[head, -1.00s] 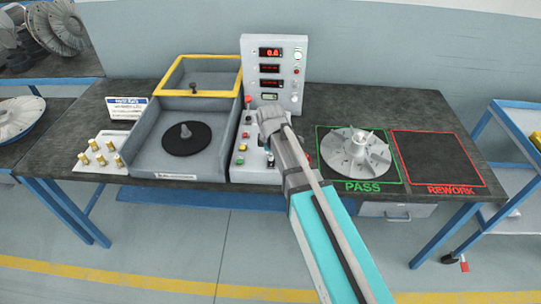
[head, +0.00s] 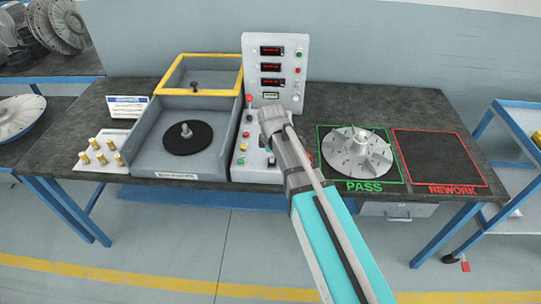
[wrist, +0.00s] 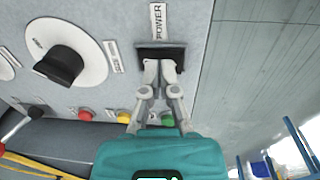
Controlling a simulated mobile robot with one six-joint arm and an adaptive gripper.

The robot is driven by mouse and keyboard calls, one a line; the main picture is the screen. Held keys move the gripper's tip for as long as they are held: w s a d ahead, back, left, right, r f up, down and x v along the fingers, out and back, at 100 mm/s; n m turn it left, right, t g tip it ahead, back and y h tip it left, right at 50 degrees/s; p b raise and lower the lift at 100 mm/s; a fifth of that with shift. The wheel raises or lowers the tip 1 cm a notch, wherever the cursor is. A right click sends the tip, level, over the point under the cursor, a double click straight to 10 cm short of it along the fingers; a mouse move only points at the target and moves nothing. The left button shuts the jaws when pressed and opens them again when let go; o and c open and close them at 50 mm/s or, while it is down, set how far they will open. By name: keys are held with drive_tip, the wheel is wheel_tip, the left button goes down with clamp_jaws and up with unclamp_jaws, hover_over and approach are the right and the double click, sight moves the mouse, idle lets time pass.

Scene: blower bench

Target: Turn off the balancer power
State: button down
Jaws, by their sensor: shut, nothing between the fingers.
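The balancer (head: 140,150) is a grey tray with a black disc and spindle. Its upright control panel (head: 285,92) stands behind a sloped button console. In the wrist view a black power switch (wrist: 172,47) sits beside the POWER label (wrist: 158,20). My gripper (wrist: 161,76) is shut and empty, its fingertips at the switch's lower edge; contact is hard to tell. In the head view my gripper (head: 268,112) is in front of the panel's lower part and hides the switch. The panel's red displays (head: 270,67) look dim, and its green lamp (head: 299,51) is not glowing.
A large black knob (wrist: 60,66) sits beside the switch, with coloured buttons (wrist: 85,114) nearby. A finned impeller (head: 356,155) lies in the green PASS square. The red REWORK square (head: 437,158) is empty. Brass weights stand on a white block (head: 95,168).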

drive_tip(key=shift+s, duration=0.2)
idle(0.3)
drive_tip(key=shift+r, duration=0.15)
wheel_tip(320, 180, up, 14)
drive_tip(key=w+p, duration=0.1)
drive_tip(key=p, duration=1.3)
drive_tip(key=shift+w, duration=0.35)
drive_tip(key=s+d+m, duration=0.6)
drive_tip(key=d+m, duration=0.3)
drive_tip(key=d, duration=0.1)
drive_tip(key=s+d+f+m+g, duration=0.1)
drive_tip(key=s+d+m, duration=0.6)
drive_tip(key=d+m, duration=0.2)
drive_tip(key=shift+d+b, duration=0.45)
drive_tip(key=shift+d, duration=0.45)
drive_tip(key=shift+s+f, duration=0.1)
